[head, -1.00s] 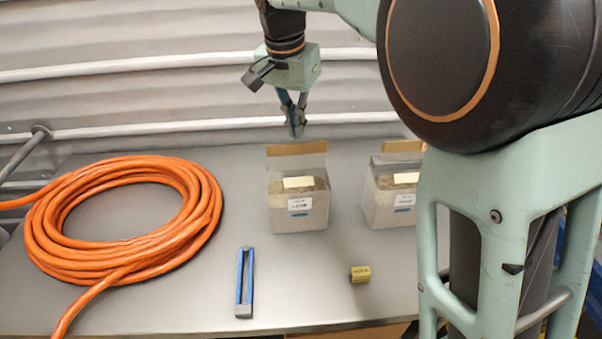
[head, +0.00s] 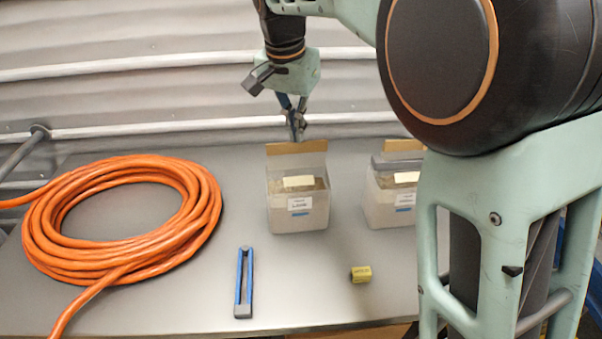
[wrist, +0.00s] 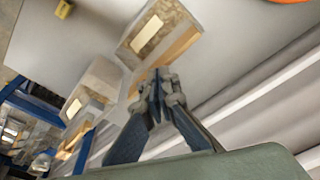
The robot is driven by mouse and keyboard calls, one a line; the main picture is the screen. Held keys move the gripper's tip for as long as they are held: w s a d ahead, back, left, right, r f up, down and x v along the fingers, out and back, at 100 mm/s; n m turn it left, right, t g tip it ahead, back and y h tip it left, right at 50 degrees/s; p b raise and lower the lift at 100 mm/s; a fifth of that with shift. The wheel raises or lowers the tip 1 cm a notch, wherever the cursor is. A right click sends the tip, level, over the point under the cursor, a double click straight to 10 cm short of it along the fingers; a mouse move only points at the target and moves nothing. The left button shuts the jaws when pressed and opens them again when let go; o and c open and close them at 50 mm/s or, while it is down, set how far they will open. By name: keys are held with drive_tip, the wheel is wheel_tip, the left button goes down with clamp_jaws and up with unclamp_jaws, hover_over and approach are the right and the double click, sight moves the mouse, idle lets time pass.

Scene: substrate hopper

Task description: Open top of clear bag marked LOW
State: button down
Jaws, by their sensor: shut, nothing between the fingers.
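A clear bag of brown, grainy substrate (head: 298,212) stands upright on the bench, with a white label too blurred to read surely. Its tan top strip (head: 296,148) rises at the back. The same bag shows in the wrist view (wrist: 168,20). A second, similar bag (head: 385,212) stands to its right, partly hidden by my arm, with a grey bar across its top; its label is also unreadable. My gripper (head: 297,138) is shut and empty, pointing down just above or behind the left bag's tan strip. In the wrist view, its fingertips (wrist: 157,90) are near that strip; contact is unclear.
A coiled orange hose (head: 125,235) covers the bench's left side. A blue and grey clip-like bar (head: 244,283) and a small yellow block (head: 361,274) lie in front of the bags. A ribbed wall (head: 130,95) with pipes stands behind. The front middle is mostly clear.

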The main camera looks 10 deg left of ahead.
drive_tip(key=shift+f, duration=0.3)
drive_tip(key=shift+r, duration=0.3)
drive_tip(key=shift+w+p, duration=0.1)
drive_tip(key=shift+p, duration=0.25)
drive_tip(key=shift+w+a+p, duration=0.2)
drive_tip(key=shift+w+p, duration=0.3)
drive_tip(key=shift+w, duration=0.15)
drive_tip(key=shift+w+a+p, duration=0.2)
drive_tip(key=shift+w+p, duration=0.3)
drive_tip(key=shift+w, duration=0.1)
drive_tip(key=shift+f, duration=0.15)
drive_tip(key=shift+f+b, duration=0.4)
drive_tip(key=shift+f, duration=0.1)
